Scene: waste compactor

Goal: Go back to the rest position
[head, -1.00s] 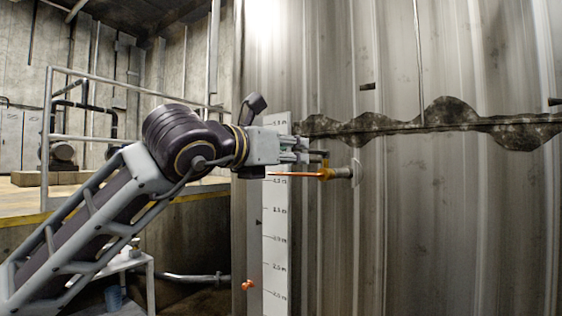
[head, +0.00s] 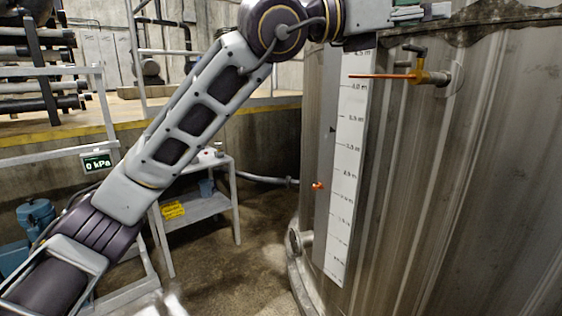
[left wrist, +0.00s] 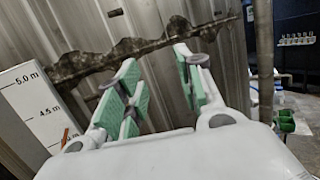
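My left arm comes in from the lower left in the head view and reaches up to the metal tank (head: 455,180). My left gripper (head: 425,12) is at the top edge of the head view, above the valve with the orange lever (head: 385,76). In the left wrist view, the left gripper (left wrist: 160,85) has its green-padded fingers spread apart with nothing between them. The tank wall with a dark seam (left wrist: 120,55) lies behind the fingers. The lever's orange tip (left wrist: 66,136) shows at the lower left there. My right gripper is in neither view.
A white level scale (head: 350,160) runs down the tank. A small metal table (head: 200,205) stands left of the tank, under my arm. A display (head: 97,162) reads 0 kPa. Railings and a raised ledge stand behind.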

